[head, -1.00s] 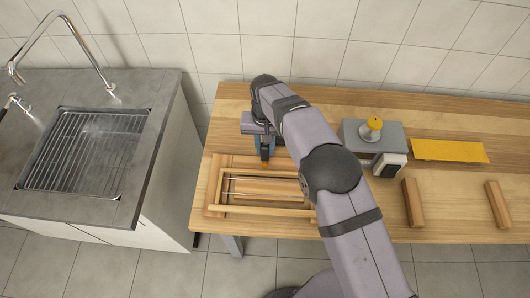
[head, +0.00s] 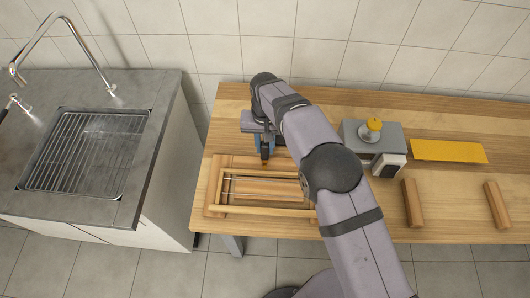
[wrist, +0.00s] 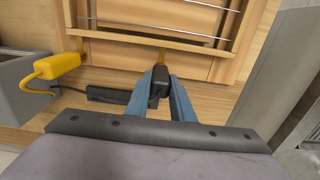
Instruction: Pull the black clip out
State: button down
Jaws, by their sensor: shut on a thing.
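In the wrist view, the black clip (wrist: 159,82) sits between the two blue fingers of my gripper (wrist: 161,90), which is shut on it. The clip is at the near edge of the wooden frame (wrist: 205,65), with a small yellow-orange piece just beyond its tip. I cannot tell whether the clip still touches that piece. In the head view, my gripper (head: 265,151) is over the far side of the same frame (head: 215,188), and my arm hides part of the frame's right end.
A yellow sheet (head: 448,150) and two wooden blocks (head: 412,203) (head: 496,205) lie farther right. In the wrist view, a bent yellow part (wrist: 55,68) and a dark cabled piece (wrist: 105,95) lie left of the fingers.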

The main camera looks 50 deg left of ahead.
jog(key=shift+r, duration=0.25)
jog(key=shift+r+p, duration=3.45)
jog(key=shift+r, duration=1.7)
